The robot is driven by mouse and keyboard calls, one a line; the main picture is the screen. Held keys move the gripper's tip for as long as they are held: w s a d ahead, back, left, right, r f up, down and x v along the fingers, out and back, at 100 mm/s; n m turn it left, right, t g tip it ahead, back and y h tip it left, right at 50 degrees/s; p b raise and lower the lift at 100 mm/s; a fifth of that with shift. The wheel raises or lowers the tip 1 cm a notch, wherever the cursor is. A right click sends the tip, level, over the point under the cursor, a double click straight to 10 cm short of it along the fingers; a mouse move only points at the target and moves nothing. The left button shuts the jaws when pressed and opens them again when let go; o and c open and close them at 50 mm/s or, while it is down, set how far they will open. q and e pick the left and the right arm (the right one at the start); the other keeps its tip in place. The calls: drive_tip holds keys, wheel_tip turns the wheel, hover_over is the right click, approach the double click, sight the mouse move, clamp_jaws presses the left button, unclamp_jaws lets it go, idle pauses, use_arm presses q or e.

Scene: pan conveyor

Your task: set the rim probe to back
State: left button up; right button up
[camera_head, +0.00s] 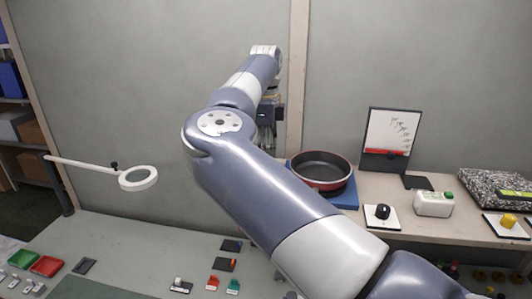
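A red pan (320,168) with a dark inside sits on a blue pad (345,198) on the shelf at the right. I cannot make out which part is the rim probe. A black knob on a white plate (382,216) stands right of the pan, and a yellow knob (508,221) on another white plate is at the far right. My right arm crosses the middle from the lower right. Its gripper (268,137) hangs down near the back wall, left of the pan, partly hidden by the arm; its opening cannot be told. My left gripper is out of view.
A white jug (434,204) and a speckled block (495,188) are at right. A white ring on an arm (139,178) overhangs the left. Small coloured parts lie on the lower table (150,240), whose middle left is clear.

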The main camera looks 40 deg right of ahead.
wheel_tip(320, 180, up, 12)
idle(0.6)
drive_tip(key=shift+a+f, duration=0.1)
drive_tip(key=shift+f, duration=0.05)
idle(0.4)
